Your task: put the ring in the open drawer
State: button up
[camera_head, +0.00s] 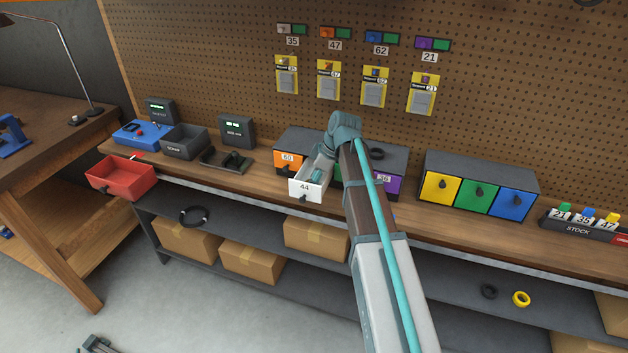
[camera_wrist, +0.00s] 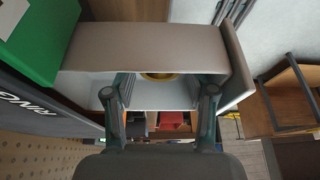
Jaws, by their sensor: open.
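The open white drawer, labelled 44 (camera_head: 305,188), sticks out from the small cabinet at the back of the bench. It also shows close up in the wrist view (camera_wrist: 150,45). A yellow curved piece, seemingly a ring (camera_wrist: 158,76), shows inside the drawer, partly hidden by its wall. My gripper (camera_head: 318,174) is at the open drawer, pointing down into it. In the wrist view my gripper (camera_wrist: 166,90) is open, its two fingers apart on either side of the yellow piece. No contact with the piece can be made out.
A dark ring (camera_head: 376,153) lies on the cabinet top beside my arm. Another dark ring (camera_head: 489,291) and a yellow ring (camera_head: 521,298) lie on the lower shelf. A red bin (camera_head: 120,178) stands left; a drawer cabinet (camera_head: 480,172) stands right.

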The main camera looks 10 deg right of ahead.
jog(key=b+v, duration=0.2)
jog(key=v, duration=1)
jog(key=shift+s, duration=0.1)
